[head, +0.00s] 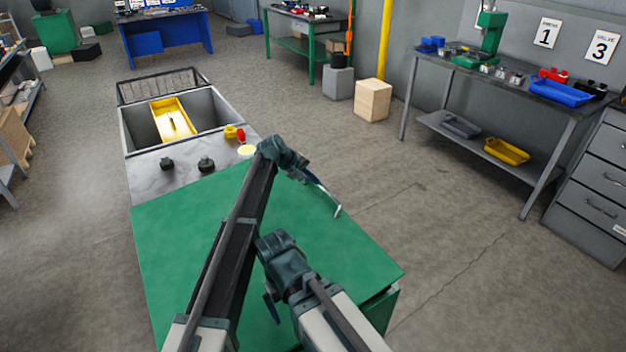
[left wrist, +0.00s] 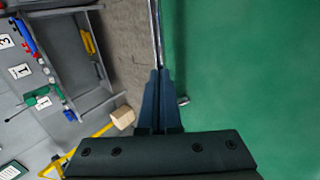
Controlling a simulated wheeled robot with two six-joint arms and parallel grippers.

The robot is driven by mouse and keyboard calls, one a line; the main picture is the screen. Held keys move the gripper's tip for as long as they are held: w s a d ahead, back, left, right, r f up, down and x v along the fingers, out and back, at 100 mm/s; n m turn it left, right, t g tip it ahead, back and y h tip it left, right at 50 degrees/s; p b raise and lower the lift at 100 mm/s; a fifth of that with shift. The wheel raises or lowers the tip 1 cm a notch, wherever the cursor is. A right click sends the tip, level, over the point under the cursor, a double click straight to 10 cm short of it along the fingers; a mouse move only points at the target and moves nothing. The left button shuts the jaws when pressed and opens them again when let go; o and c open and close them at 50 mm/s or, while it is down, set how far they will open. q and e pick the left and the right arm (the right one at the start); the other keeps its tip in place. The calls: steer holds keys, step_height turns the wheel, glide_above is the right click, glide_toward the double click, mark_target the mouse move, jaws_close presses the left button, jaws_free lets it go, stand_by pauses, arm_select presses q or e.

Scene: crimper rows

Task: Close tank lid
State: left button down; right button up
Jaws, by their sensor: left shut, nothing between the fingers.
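The tank (head: 132,135) is a grey open basin at the far end of the green-topped bench, with a yellow tray (head: 172,118) inside. Its dark-framed mesh lid (head: 160,86) stands raised along the tank's far edge. My left gripper (head: 320,190) is over the green top near its right edge, well short of the tank and lid. In the left wrist view its fingers (left wrist: 158,95) are together and empty. A thin bright metal strip shows by them; I cannot tell what it belongs to. My right gripper (head: 271,307) is low over the green top, mostly hidden by its arm.
Two black knobs, a yellow and a red piece and a pale round disc (head: 247,151) sit on the grey panel before the tank. The green top (head: 165,240) is otherwise bare. A workbench (head: 500,82) and wooden box (head: 374,100) stand right, across open floor.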

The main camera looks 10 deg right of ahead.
arm_select(q)
steer(key=shift+r, duration=0.1)
arm_select(e)
steer(key=shift+r, duration=0.1)
arm_select(q)
steer(key=p+v, duration=1)
steer(key=v, duration=0.3)
steer(key=shift+a+r+p, duration=0.25)
steer(key=shift+a+p, duration=0.05)
steer(key=shift+p, duration=0.05)
arm_select(e)
step_height(320, 180, up, 10)
steer(key=shift+r, duration=0.25)
